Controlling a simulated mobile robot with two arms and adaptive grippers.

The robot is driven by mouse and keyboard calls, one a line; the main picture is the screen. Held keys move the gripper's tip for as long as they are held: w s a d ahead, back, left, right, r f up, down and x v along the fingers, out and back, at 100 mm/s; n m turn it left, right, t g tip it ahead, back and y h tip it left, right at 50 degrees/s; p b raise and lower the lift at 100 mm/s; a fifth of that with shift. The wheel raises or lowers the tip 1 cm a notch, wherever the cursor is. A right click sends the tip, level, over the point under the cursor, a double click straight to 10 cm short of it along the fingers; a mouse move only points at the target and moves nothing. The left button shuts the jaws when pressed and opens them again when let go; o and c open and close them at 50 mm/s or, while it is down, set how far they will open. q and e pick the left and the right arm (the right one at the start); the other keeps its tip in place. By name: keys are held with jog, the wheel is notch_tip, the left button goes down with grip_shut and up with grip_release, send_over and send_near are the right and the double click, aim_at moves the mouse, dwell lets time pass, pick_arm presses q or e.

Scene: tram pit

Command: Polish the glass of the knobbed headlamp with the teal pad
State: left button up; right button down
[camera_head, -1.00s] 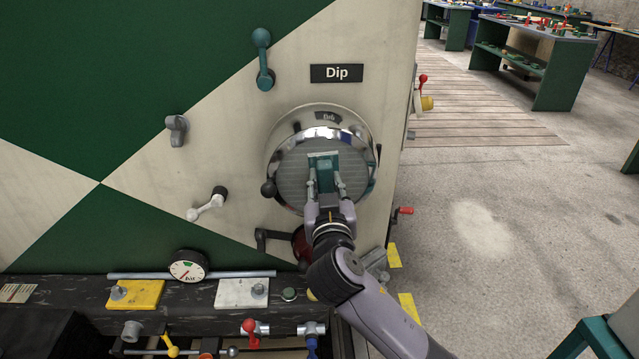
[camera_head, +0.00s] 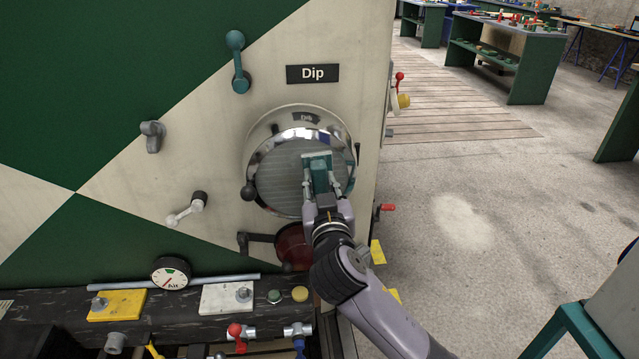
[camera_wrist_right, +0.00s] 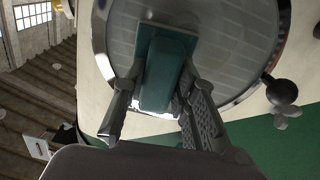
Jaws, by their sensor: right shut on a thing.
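The headlamp (camera_head: 275,185) is a round chrome-rimmed lamp with ribbed glass, on the panel under the "Dip" sign. A dark round knob (camera_head: 248,192) sits at its left rim; the knob also shows in the right wrist view (camera_wrist_right: 284,91). My right gripper (camera_head: 324,185) is shut on the teal pad (camera_head: 317,166). The pad lies in front of the right part of the glass and seems to touch it, though contact is hard to confirm. In the right wrist view the pad (camera_wrist_right: 167,72) stands between the two fingers with the glass (camera_wrist_right: 225,45) behind it. My left gripper is not in view.
A teal lever (camera_head: 238,62), a grey knob (camera_head: 152,136) and a red lamp (camera_head: 292,245) surround the headlamp. Below is a dark beam with a gauge (camera_head: 171,273) and several fittings. Open floor (camera_head: 480,200) lies to the right.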

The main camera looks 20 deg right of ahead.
jog(key=shift+a, duration=0.15)
jog(key=shift+w+a+b, duration=0.15)
jog(key=shift+w+a, duration=0.15)
jog(key=shift+a, duration=0.65)
jog(key=shift+w+a+b, duration=0.15)
jog(key=shift+w+a, duration=0.1)
jog(key=shift+a, duration=0.65)
jog(key=shift+w+a+b, duration=0.15)
jog(key=shift+w+a, duration=0.15)
jog(key=shift+a, duration=0.65)
jog(key=shift+f+b, duration=1.2)
jog(key=shift+f, duration=0.1)
jog(key=shift+d, duration=0.2)
jog(key=shift+s+d+p, duration=0.2)
jog(key=shift+d+p, duration=0.1)
jog(key=shift+d, duration=0.15)
jog(key=shift+s+d+p, duration=0.2)
jog(key=shift+d, duration=0.6)
jog(key=shift+s+d+p, duration=0.25)
jog(key=shift+d, duration=0.5)
jog(key=shift+s+d+p, duration=0.2)
jog(key=shift+d, duration=0.6)
